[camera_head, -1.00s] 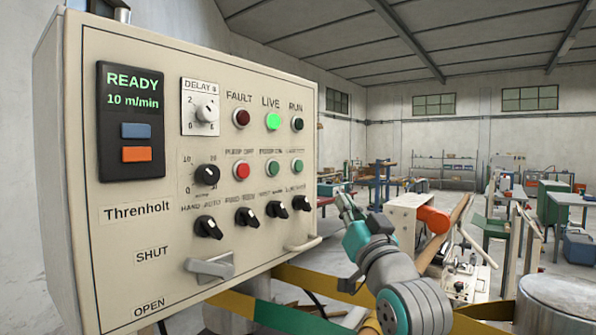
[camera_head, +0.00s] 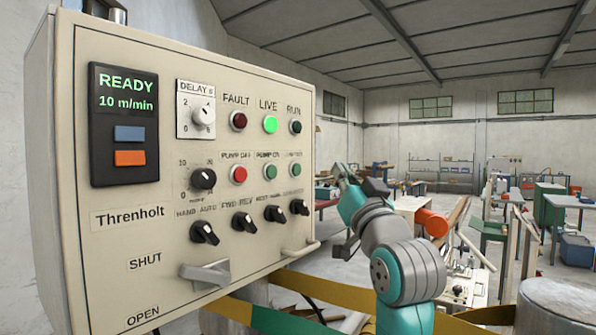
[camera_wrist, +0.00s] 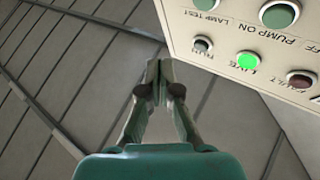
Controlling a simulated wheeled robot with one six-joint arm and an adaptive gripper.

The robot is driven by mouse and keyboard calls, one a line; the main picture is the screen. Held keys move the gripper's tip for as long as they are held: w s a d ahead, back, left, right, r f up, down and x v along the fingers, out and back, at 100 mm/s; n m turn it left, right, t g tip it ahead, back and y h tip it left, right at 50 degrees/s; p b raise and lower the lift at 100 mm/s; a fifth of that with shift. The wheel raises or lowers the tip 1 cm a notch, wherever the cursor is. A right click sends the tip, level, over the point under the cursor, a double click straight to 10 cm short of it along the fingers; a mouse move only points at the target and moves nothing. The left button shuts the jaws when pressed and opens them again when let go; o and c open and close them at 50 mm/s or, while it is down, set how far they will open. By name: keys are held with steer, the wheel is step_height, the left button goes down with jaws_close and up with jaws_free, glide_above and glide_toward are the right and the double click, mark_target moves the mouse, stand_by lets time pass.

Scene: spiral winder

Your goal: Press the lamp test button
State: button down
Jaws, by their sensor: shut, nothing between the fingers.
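The lamp test button (camera_head: 294,170) is a green round button at the right end of the panel's middle button row. Its label is too small to read clearly in the head view. In the wrist view the button (camera_wrist: 205,4) is cut by the top edge, beside the words LAMP TEST. My gripper (camera_head: 338,170) is right of the panel's edge in the head view, at about the button's height. In the wrist view my gripper (camera_wrist: 159,68) has its fingertips together and empty, below and left of the button, apart from the panel.
The green PUMP ON button (camera_head: 268,172) is left of the lamp test button. The dark RUN lamp (camera_head: 296,128) is above it and a row of black selector knobs (camera_head: 299,207) below. The LIVE lamp (camera_head: 270,125) is lit green. A handle (camera_head: 300,250) sticks out low on the panel.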

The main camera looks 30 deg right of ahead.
steer(key=w+a, duration=0.2)
steer(key=w, duration=0.4)
steer(key=shift+w+a, duration=0.15)
steer(key=shift+a, duration=0.15)
stand_by(1.3)
steer(key=shift+w+a, duration=0.15)
steer(key=shift+w, duration=0.25)
steer(key=shift+w+a, duration=0.2)
steer(key=shift+w, duration=0.2)
stand_by(0.7)
steer(key=shift+s+d, duration=0.1)
steer(key=shift+s, duration=0.05)
steer(key=shift+s+d, duration=0.25)
steer(key=shift+s, duration=0.4)
steer(key=shift+s+d, duration=0.3)
steer(key=shift+s, duration=0.45)
steer(key=shift+s+d, duration=0.35)
steer(key=shift+s, duration=0.45)
steer(key=shift+s+d, duration=0.3)
steer(key=shift+s, duration=0.45)
